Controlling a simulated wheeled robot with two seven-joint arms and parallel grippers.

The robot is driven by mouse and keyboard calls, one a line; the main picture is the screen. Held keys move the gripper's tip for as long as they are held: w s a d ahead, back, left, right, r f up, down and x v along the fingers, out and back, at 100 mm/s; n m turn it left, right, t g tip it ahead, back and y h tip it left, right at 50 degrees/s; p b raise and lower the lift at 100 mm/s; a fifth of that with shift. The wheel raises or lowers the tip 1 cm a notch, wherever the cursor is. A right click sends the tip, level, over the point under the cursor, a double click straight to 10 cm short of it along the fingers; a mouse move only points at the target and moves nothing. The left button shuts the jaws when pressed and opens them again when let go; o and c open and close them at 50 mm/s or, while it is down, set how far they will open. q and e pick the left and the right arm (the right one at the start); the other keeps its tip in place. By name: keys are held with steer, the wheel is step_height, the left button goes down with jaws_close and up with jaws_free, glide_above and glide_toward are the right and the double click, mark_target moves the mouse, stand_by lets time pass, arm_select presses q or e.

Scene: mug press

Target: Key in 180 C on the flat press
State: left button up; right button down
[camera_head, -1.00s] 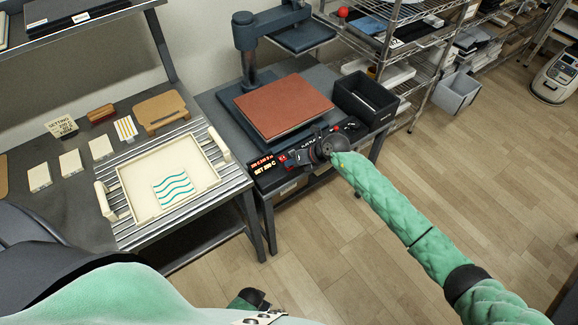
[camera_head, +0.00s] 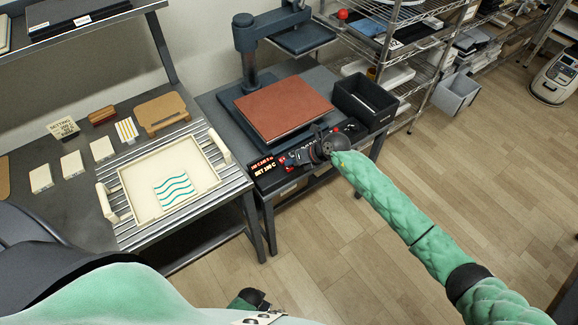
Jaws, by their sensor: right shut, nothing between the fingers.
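The flat press has a reddish-brown pad (camera_head: 284,108) on its lower bed, with its dark upper plate (camera_head: 303,38) swung up behind. Its control panel runs along the front edge, with a lit display (camera_head: 265,167) at the left end. The display shows red figures above and a "SET" line in C below; the digits are too small to read surely. My right gripper (camera_head: 291,159) is shut and empty, low over the panel just right of the display. It hides the keys under it, and I cannot tell if it touches one.
A cream tray (camera_head: 126,190) with a wavy-striped sheet sits on the slatted rack at left. A setting card (camera_head: 62,128) and several pale blocks stand behind it. A black bin (camera_head: 364,99) stands right of the press.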

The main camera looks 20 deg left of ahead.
mark_target(292, 169)
arm_select(q)
steer(key=shift+r, duration=0.15)
arm_select(e)
steer(key=shift+r, duration=0.2)
steer(key=shift+r+p, duration=1.5)
steer(key=shift+r, duration=0.9)
arm_select(q)
step_height(292, 169, up, 3)
steer(key=shift+f, duration=0.15)
jaws_close()
stand_by(1.0)
